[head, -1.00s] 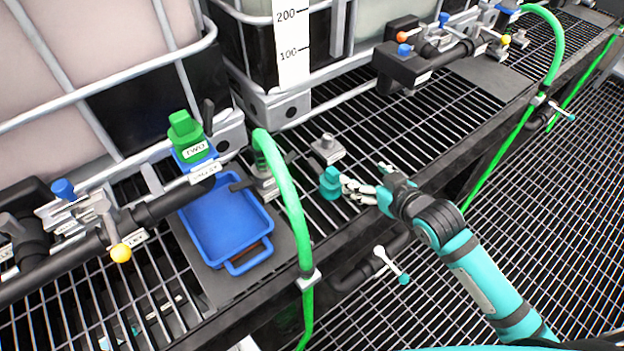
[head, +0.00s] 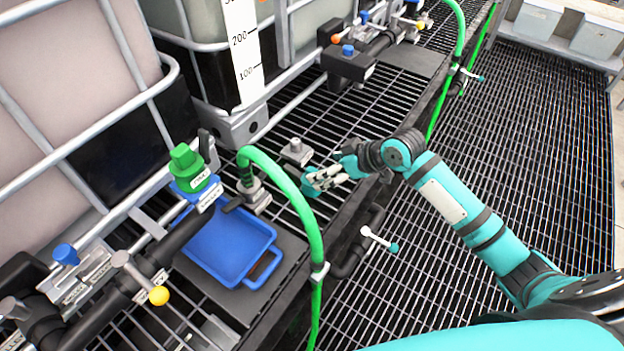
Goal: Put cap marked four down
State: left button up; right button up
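A teal cap (head: 308,186) is at the fingertips of my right gripper (head: 322,180), just in front of a short grey fitting (head: 297,151) on the grating. The fingers appear shut on the cap and cover part of it. Its marking is not readable from here, so I cannot confirm that it is four. Whether it touches the grating is hard to tell. A green cap (head: 189,168) with a white label sits on a fitting above the blue tray. My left gripper is not in view.
The blue tray (head: 238,262) lies on a grey plate. A green hose (head: 298,205) arches up close left of my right gripper. Dark pipes with valves and white tanks line the rear. A teal-tipped valve handle (head: 378,240) sticks out below the gripper.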

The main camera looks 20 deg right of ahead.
jog(key=x, duration=0.4)
jog(key=shift+w+a+f, duration=0.15)
jog(key=x, duration=0.5)
jog(key=shift+a+p, duration=0.3)
jog(key=shift+p, duration=0.05)
jog(key=c, duration=1.3)
jog(key=shift+c, duration=0.9)
jog(key=shift+r, duration=0.3)
